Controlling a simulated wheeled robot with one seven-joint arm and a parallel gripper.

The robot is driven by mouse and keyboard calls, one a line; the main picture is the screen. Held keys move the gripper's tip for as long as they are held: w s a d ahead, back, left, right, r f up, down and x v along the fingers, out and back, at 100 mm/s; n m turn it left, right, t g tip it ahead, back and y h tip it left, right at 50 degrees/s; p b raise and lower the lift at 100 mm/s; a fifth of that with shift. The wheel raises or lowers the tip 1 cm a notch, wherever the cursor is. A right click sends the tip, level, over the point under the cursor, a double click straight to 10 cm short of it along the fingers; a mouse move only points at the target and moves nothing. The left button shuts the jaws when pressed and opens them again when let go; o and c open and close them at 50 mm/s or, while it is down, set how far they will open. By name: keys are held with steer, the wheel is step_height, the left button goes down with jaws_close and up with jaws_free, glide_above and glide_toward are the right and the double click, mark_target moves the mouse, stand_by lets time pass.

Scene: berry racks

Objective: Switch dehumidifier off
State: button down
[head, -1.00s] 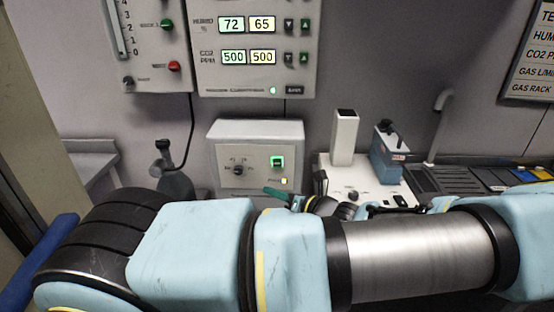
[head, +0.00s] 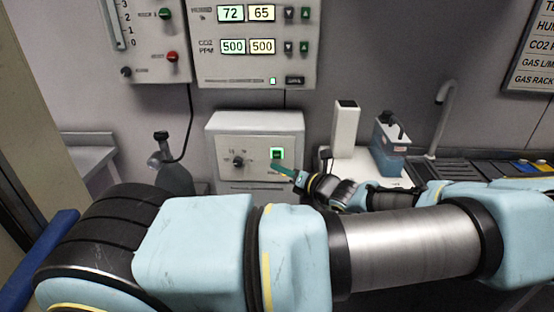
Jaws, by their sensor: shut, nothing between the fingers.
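The dehumidifier is most likely the white box (head: 254,122) against the back wall, below the wall panel; its label is too small to read. Its front has a dark knob (head: 238,162) on the left and a green-lit switch (head: 277,154) on the right. My gripper (head: 276,167) is shut and empty. Its thin green tip is just below the lit switch, close to the box front; I cannot tell whether it touches. The tip covers the small lamp area under the switch. The switch glows green.
Above hangs a control panel (head: 255,70) with humidity and CO2 readouts, 72/65 and 500/500. A flow-meter panel (head: 150,66) is at its left. A white upright block (head: 345,130) and a blue-grey container (head: 389,155) stand to the right. A grey bottle-like item (head: 172,178) stands left of the box.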

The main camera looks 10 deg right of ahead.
mark_target(273, 155)
steer(key=shift+w+d, duration=0.2)
steer(key=shift+w, duration=0.7)
steer(key=shift+w+d, duration=0.15)
steer(key=shift+w, duration=0.75)
steer(key=shift+w+r, duration=0.1)
stand_by(0.6)
steer(key=shift+w+p, duration=0.3)
steer(key=shift+w+d, duration=0.15)
steer(key=shift+w, duration=0.35)
stand_by(0.7)
stand_by(0.3)
steer(key=shift+s+a+p, duration=0.2)
steer(key=shift+s+p, duration=0.4)
steer(key=shift+s, duration=0.3)
steer(key=shift+s, duration=0.1)
